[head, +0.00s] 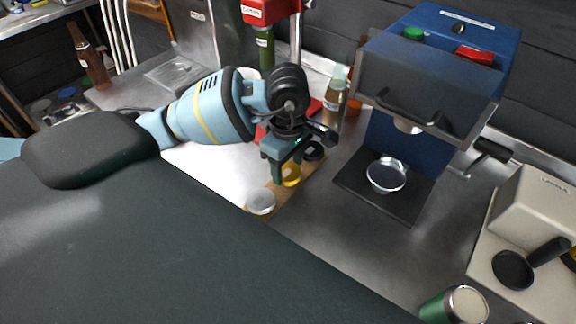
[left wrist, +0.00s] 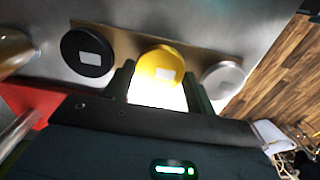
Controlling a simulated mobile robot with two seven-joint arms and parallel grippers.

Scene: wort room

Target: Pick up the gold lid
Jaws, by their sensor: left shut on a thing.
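The gold lid (head: 291,176) is a round yellow disc with a white label, at the wooden strip in the middle of the head view. It also shows in the left wrist view (left wrist: 160,63). My left gripper (head: 283,172) points down and is shut on the gold lid, with one finger on each side of it in the left wrist view (left wrist: 158,86). I cannot tell whether the lid still touches the strip. My right gripper is not in view.
A silver lid (head: 261,202) and a black lid (head: 314,151) flank the gold one on the wooden strip (left wrist: 126,43). A bottle (head: 335,95) stands behind. A blue machine (head: 440,60) with a metal cup (head: 386,174) is to the right.

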